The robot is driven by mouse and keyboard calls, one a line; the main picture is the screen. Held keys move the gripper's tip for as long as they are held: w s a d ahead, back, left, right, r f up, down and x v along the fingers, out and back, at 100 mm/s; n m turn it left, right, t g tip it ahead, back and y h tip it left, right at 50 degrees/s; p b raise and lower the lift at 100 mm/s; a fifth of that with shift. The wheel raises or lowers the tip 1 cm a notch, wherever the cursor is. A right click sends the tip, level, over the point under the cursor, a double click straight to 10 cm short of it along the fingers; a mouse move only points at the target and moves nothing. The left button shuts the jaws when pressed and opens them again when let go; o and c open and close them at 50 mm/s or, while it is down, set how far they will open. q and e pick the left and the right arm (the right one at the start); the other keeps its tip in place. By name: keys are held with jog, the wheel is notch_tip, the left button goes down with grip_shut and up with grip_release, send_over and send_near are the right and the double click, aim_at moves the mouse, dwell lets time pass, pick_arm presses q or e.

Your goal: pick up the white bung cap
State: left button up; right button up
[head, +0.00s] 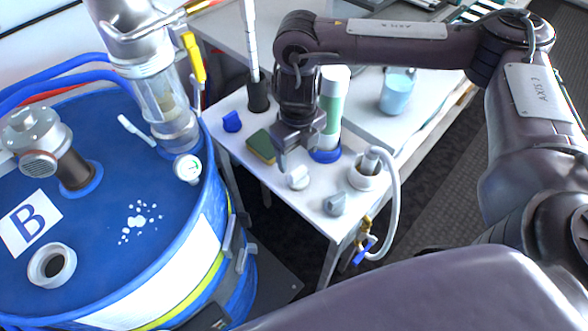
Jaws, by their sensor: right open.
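The white bung cap (298,178) is a small white knobbed piece on the white table (270,200), near its front-left edge. My right gripper (299,155) points down just above and behind the cap. Its jaws are open, and nothing shows between them. I cannot tell whether a fingertip touches the cap. My left gripper is not in view.
A blue drum (110,200) with an open white-rimmed hole (52,265) stands at left. On the table are a grey cap (335,204), a blue cap (232,121), a sponge (262,146), a green-and-white cylinder (331,105) and a cup with a hose (366,172).

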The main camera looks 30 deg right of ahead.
aim_at(299, 171)
jog(key=f, duration=0.3)
jog(key=shift+s+p, duration=0.2)
jog(key=shift+p, duration=0.1)
notch_tip(299, 171, down, 4)
jog(key=shift+r+p, duration=0.2)
jog(key=shift+p, duration=0.2)
jog(key=shift+f, duration=0.3)
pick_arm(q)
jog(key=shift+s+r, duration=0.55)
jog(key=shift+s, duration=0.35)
pick_arm(e)
jog(key=c, duration=1.1)
